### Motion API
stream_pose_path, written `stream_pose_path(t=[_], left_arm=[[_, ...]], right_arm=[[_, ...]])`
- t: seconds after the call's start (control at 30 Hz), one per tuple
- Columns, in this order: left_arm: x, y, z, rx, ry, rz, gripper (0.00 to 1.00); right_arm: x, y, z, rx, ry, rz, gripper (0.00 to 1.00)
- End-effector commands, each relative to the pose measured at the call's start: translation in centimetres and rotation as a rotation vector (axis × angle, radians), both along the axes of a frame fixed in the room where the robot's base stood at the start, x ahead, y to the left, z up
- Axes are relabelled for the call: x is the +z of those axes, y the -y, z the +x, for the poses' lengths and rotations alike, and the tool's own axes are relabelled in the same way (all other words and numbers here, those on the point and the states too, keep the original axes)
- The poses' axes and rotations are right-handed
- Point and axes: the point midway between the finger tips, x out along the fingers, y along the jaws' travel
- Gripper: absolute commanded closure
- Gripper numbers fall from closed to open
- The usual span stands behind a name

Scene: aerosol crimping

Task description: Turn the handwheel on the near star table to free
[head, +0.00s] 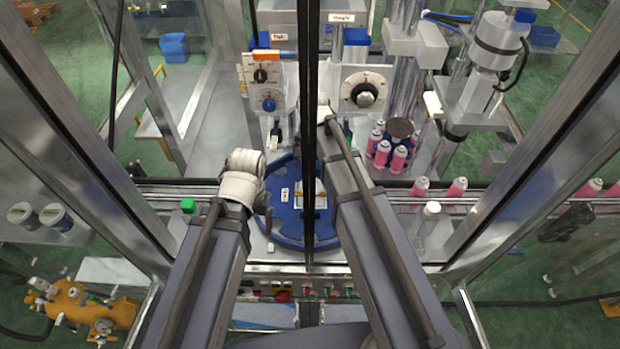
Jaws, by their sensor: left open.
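A blue round table (268,226), which looks like the star table, lies below and between my arms. Small white labels are on it, and a dark upright post cuts across its middle. A round black dial or handwheel with a silver hub (365,94) is on a white plate behind it. I cannot tell which control belongs to the near star table. My left gripper (264,202) is open by the table's left side, small and partly hidden by its white wrist. My right arm (352,185) reaches forward over the table's right side; its gripper is hidden.
A white panel with a black knob and a blue knob (269,103) stands at the back left. Pink cans (382,154) cluster at the right, with more along the conveyor (400,190). Metal frame posts flank both arms. A green button (188,205) is at the left.

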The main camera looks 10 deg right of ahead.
Motion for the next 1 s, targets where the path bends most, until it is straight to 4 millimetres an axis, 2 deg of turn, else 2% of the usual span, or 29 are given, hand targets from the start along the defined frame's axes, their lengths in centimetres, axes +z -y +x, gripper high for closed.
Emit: stream_pose_path(t=[0.03, 0.5, 0.87, 1.0], left_arm=[[-0.9, 0.0, 0.0, 0.0, 0.0, 0.0, 0.11], [-6.5, 0.0, 0.0, -0.008, 0.001, 0.001, 0.11], [-6.8, 0.0, 0.0, -0.011, 0.0, 0.001, 0.11], [-6.8, 0.0, 0.0, -0.01, 0.001, 0.001, 0.11]], right_arm=[[-0.9, 0.0, 0.0, 0.0, 0.0, 0.0, 0.0], [-6.5, 0.0, 0.0, 0.0, 0.0, 0.0, 0.0], [-6.8, 0.0, 0.0, 0.0, 0.0, 0.0, 0.0], [-6.8, 0.0, 0.0, 0.0, 0.0, 0.0, 0.12]])
